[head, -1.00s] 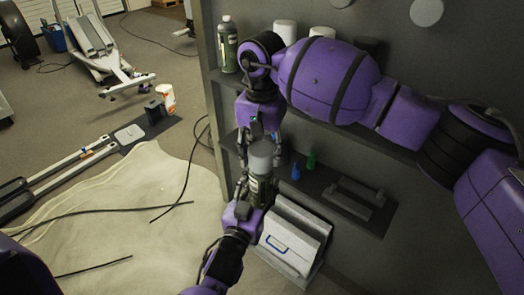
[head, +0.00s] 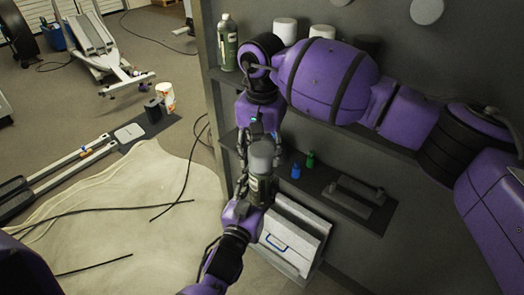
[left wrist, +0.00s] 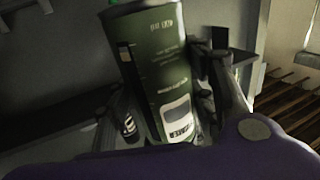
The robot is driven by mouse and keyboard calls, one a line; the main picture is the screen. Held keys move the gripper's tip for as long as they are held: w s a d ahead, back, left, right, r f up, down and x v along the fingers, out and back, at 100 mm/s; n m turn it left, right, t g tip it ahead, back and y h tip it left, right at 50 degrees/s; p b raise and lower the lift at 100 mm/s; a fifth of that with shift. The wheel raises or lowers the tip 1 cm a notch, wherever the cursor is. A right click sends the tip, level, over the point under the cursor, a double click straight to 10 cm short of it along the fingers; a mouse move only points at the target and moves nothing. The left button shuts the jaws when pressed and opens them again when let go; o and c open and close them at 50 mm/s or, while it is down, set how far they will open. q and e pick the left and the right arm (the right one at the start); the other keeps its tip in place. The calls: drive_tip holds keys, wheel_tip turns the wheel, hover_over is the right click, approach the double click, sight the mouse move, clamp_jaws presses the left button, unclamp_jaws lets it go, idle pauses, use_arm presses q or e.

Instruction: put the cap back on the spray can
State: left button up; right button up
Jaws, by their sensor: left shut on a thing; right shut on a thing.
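The dark green spray can (head: 260,187) stands roughly upright in my left gripper (head: 256,192), which is shut around its body. From this angle I cannot tell whether the cap is seated or just above the can.
Small blue (head: 296,171) and green (head: 310,159) bottles are on the lower shelf, right of the grippers. A white box-like unit (head: 290,240) is below. Cables lie on the floor at left.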

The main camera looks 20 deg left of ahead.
drive_tip(key=shift+f, duration=0.3)
drive_tip(key=o, duration=0.8)
drive_tip(key=shift+o, duration=0.2)
drive_tip(key=o, duration=0.8)
drive_tip(key=shift+r, duration=3.55)
